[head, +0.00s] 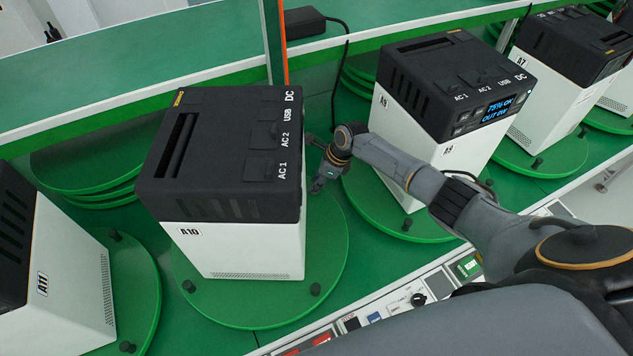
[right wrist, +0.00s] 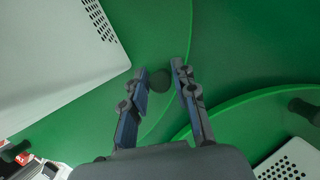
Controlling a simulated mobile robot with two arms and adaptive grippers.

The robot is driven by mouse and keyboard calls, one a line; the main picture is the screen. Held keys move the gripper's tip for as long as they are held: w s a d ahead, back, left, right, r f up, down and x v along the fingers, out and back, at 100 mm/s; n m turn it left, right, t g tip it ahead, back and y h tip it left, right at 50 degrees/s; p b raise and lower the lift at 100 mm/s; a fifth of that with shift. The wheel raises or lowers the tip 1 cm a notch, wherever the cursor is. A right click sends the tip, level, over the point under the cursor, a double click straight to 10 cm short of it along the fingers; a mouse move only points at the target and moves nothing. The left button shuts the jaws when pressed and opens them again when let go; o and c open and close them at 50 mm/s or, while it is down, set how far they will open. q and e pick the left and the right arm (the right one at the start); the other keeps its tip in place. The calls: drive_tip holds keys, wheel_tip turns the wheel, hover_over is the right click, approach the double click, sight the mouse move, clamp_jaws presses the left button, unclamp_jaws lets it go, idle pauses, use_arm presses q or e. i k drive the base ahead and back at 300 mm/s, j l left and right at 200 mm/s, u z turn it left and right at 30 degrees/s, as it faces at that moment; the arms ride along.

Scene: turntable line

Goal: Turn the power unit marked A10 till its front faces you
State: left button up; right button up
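The power unit A10 (head: 230,180), a white box with a black top, stands on a round green turntable (head: 255,310). Its plain side with the A10 label faces me. The AC 1, AC 2, USB and DC marks run along its right edge, so its front faces right and is hidden from me. My right gripper (head: 318,182) is just right of the unit, low over the turntable's rim. In the right wrist view my right gripper (right wrist: 160,72) is open, with a dark peg (right wrist: 160,80) between its fingertips; contact cannot be told. My left gripper is out of view.
Unit A9 (head: 425,130) stands on its own turntable to the right, its lit display facing me. Unit A11 (head: 55,270) is at the left. Other dark pegs (head: 188,286) stand on the turntable rim. An orange-edged post (head: 274,45) and a shelf (head: 160,55) are behind.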

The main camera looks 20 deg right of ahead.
sight(243, 303)
drive_tip(key=k+j+z, duration=0.35)
drive_tip(key=k+z, duration=0.2)
drive_tip(key=z, duration=0.15)
drive_tip(key=k+j, duration=0.15)
drive_tip(key=k, duration=0.1)
